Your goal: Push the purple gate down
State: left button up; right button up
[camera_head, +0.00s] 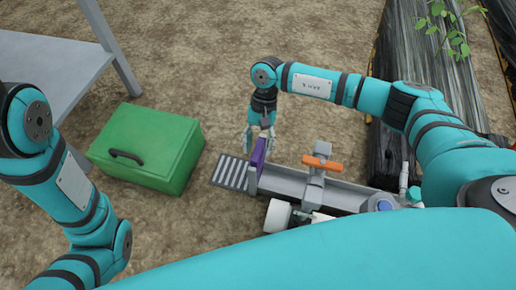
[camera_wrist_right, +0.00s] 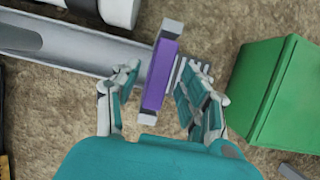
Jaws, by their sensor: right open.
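The purple gate (camera_head: 259,153) stands upright across the grey channel of the skid (camera_head: 285,180), near its slatted left end. My right gripper (camera_head: 259,136) is above and just behind the gate. In the right wrist view the purple gate (camera_wrist_right: 160,75) lies between the two spread fingers of my right gripper (camera_wrist_right: 158,85). The fingers are open, and I cannot tell whether either touches the gate. My left arm (camera_head: 70,195) shows at the left, but its gripper is out of view.
A green box (camera_head: 150,145) with a dark handle sits on the soil left of the channel. An orange handle (camera_head: 322,163) stands on the skid right of the gate. A white cylinder (camera_head: 278,216) is in front. A grey table (camera_head: 50,70) is at the upper left.

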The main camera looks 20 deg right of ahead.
jog(key=shift+a+f, duration=0.1)
jog(key=shift+f, duration=0.15)
grip_shut()
dwell(0.3)
